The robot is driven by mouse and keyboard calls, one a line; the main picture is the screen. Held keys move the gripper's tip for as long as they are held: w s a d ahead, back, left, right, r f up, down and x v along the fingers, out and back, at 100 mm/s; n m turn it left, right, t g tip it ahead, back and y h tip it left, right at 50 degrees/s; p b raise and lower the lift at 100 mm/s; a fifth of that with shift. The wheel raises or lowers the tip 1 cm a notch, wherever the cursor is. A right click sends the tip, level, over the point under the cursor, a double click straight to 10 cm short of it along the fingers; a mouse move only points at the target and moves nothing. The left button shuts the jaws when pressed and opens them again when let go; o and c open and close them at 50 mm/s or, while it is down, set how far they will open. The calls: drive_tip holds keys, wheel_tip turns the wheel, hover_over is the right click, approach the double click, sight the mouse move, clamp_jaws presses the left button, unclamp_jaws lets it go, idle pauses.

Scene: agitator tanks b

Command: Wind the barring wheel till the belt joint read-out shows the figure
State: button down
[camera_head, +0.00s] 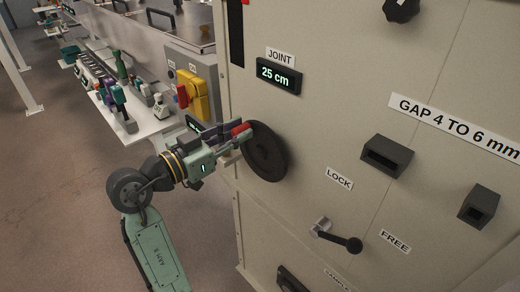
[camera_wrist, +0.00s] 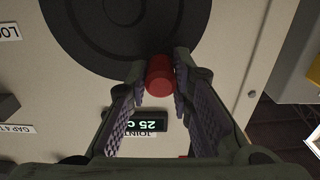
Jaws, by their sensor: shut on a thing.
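The barring wheel (camera_head: 265,153) is a dark round disc on the beige cabinet face. It fills the top of the wrist view (camera_wrist: 120,30). A red knob (camera_wrist: 159,75) stands out at its rim. My gripper (camera_head: 241,132) is at the upper left of the wheel in the head view, shut on the red knob. In the wrist view its two padded fingers (camera_wrist: 160,88) flank the knob. The joint read-out (camera_head: 279,76), a black display under the JOINT label, shows "25 cm" in green. It appears upside down in the wrist view (camera_wrist: 148,120).
A black lever (camera_head: 343,240) sits low on the cabinet, between the LOCK (camera_head: 339,179) and FREE (camera_head: 395,242) labels. Dark blocks (camera_head: 387,155) and a dark knob (camera_head: 401,9) jut out on the right. A bench (camera_head: 150,127) with bottles and a yellow switch box (camera_head: 195,95) stand at left.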

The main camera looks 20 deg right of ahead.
sight(242, 145)
drive_tip(key=n+p, duration=0.1)
drive_tip(key=w+n+p, duration=0.1)
drive_tip(key=shift+a+f+n, duration=0.15)
drive_tip(key=shift+f+n, duration=0.1)
drive_tip(key=shift+n, duration=0.05)
drive_tip(key=shift+w+a+f+n+p, duration=0.1)
drive_tip(key=shift+w+f+n+p, duration=0.2)
drive_tip(key=shift+n, duration=0.25)
drive_tip(key=shift+w+a+f+n+p, duration=0.1)
drive_tip(key=shift+w+f+n+p, duration=0.05)
drive_tip(key=shift+f+n+p, duration=0.35)
drive_tip(key=shift+r+n, duration=0.15)
drive_tip(key=shift+n, duration=0.1)
drive_tip(key=n, duration=0.1)
drive_tip(key=f+n+p, duration=0.1)
drive_tip(key=n, duration=0.1)
drive_tip(key=w+f+n+p, duration=0.1)
drive_tip(key=shift+a+f, duration=0.2)
drive_tip(key=shift+f, duration=0.05)
wheel_tip(242, 145, down, 3)
drive_tip(key=n, duration=0.5)
drive_tip(key=shift+r, duration=0.2)
